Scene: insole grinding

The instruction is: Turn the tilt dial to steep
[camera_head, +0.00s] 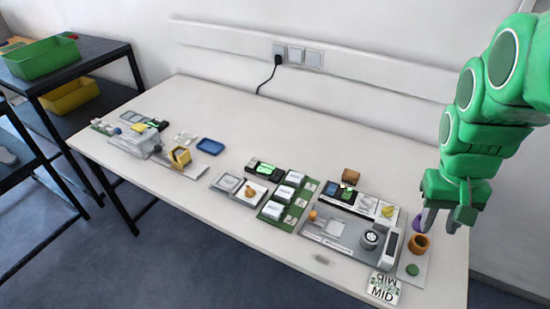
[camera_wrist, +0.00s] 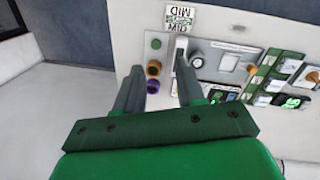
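A round black-and-white dial (camera_head: 371,239) sits on the grey machine panel (camera_head: 345,246) at the table's right end. It looks like the tilt dial, but its setting is too small to read. The dial also shows in the wrist view (camera_wrist: 196,62), beyond the fingers and slightly right of them. My gripper (camera_head: 441,219) hangs above the table's right edge, to the right of the dial and apart from it. In the wrist view my gripper (camera_wrist: 158,88) has its two fingers spread with nothing held between them.
An orange ring (camera_head: 419,243), a purple piece (camera_head: 421,223) and a green button (camera_head: 412,270) stand on a plate near my gripper. A card reading MID (camera_head: 384,288) lies at the front edge. A white upright block (camera_head: 391,246) stands beside the dial.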

